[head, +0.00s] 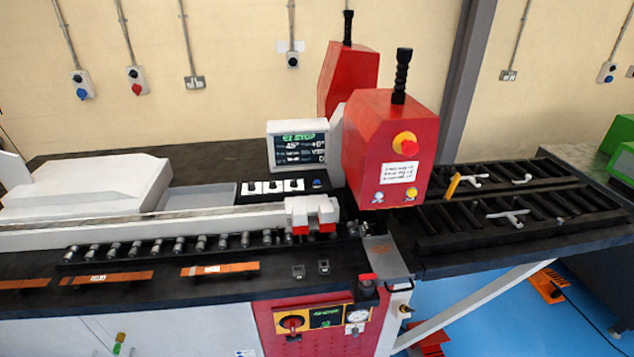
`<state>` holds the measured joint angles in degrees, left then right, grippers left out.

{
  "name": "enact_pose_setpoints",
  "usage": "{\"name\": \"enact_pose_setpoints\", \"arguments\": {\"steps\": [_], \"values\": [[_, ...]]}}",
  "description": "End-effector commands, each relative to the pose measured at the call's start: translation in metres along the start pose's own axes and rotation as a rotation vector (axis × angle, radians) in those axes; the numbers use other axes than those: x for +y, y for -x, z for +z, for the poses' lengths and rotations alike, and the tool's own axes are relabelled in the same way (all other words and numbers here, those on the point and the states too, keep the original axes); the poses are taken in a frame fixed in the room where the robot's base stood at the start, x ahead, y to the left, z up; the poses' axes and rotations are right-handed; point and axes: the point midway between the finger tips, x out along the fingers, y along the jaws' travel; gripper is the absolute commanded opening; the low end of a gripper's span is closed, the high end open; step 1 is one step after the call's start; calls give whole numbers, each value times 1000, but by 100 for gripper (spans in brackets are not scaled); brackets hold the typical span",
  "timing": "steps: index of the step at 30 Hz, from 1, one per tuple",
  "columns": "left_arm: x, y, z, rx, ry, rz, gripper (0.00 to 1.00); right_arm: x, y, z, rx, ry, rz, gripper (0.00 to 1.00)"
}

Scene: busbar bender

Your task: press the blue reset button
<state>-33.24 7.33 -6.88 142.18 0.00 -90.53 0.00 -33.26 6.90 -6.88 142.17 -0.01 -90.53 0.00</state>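A small dark-blue button (317,184) sits at the right end of the row of white switches below the display in the head view. A second small pale, bluish button (379,196) is on the front of the red machine head, left of a yellow one (411,193). No label is readable on either, so I cannot tell from lettering which is the reset button. Neither gripper shows in the head view, and nothing touches these buttons.
The red machine head (372,130) with a red emergency stop (405,144) stands right of the display (299,147). A white rail clamp (312,212) and rollers (200,243) lie in front of the switches. Black roller tables (510,222) extend right.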

Motion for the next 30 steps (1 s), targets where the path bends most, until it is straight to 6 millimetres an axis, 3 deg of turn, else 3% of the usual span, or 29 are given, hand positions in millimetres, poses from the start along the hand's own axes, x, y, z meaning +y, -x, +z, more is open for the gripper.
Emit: {"name": "enact_pose_setpoints", "arguments": {"steps": [1, 9, 30], "values": [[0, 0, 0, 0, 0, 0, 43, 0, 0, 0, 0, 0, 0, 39], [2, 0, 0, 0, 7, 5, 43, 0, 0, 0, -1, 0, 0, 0], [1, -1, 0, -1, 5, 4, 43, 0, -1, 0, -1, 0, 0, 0]]}}
